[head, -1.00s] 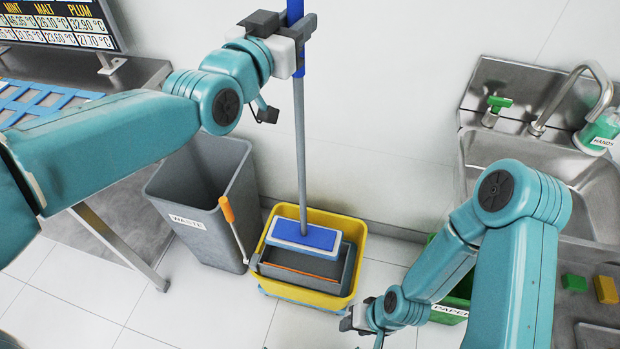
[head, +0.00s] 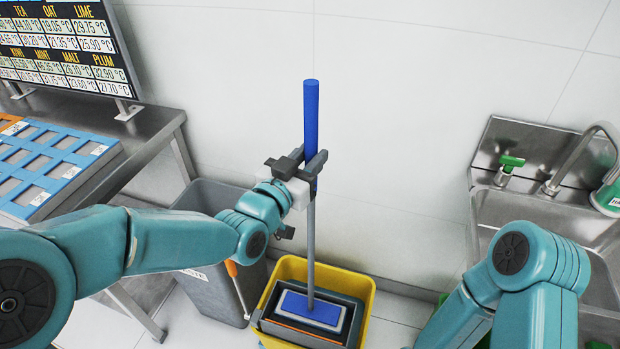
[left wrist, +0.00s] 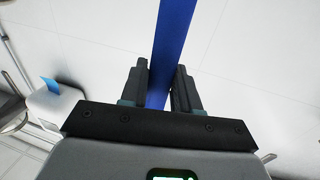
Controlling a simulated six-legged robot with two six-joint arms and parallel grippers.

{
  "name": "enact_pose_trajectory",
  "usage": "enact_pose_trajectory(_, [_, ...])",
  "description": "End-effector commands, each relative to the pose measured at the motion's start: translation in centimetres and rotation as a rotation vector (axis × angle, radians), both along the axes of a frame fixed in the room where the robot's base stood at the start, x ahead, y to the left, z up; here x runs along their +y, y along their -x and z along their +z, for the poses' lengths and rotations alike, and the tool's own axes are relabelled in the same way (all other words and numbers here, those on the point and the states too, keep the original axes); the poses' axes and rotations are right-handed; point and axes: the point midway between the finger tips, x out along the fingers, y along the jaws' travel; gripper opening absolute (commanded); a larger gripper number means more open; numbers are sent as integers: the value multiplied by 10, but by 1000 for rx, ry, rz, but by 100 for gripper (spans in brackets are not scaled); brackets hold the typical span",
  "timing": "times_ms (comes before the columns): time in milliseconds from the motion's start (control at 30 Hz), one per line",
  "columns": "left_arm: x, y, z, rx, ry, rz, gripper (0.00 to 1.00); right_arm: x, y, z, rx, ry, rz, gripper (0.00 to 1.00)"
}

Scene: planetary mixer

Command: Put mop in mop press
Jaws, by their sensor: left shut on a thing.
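The mop (head: 311,240) stands upright, with a blue grip at the top of a grey pole and a flat blue and white head (head: 312,310) at the bottom. Its head lies within the outline of the grey mop press (head: 352,320) in the yellow bucket (head: 290,270); I cannot tell how deep it sits. My left gripper (head: 313,168) is shut on the mop at the lower part of the blue grip. In the left wrist view the blue grip (left wrist: 168,50) runs between the two fingers. My right gripper is out of view, below the frame.
A grey waste bin (head: 210,290) stands left of the bucket, with an orange-handled tool (head: 232,268) between them. A metal table with a blue tray (head: 45,165) is at left. A steel sink (head: 570,225) is at right. The wall is close behind.

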Motion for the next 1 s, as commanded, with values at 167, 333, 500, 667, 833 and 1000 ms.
enact_pose_trajectory(167, [0,-2,-16,-3,1,1,0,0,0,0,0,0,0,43])
enact_pose_trajectory(333, [-1,-2,-43,-2,0,0,0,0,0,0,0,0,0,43])
enact_pose_trajectory(500, [-1,-2,-49,-7,3,1,0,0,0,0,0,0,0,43])
enact_pose_trajectory(667, [-1,-2,-48,-7,2,1,0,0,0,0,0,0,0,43])
enact_pose_trajectory(833, [-1,-2,-53,-2,0,0,37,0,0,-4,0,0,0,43])
enact_pose_trajectory(1000, [-1,-2,-52,-2,0,0,57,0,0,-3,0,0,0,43])
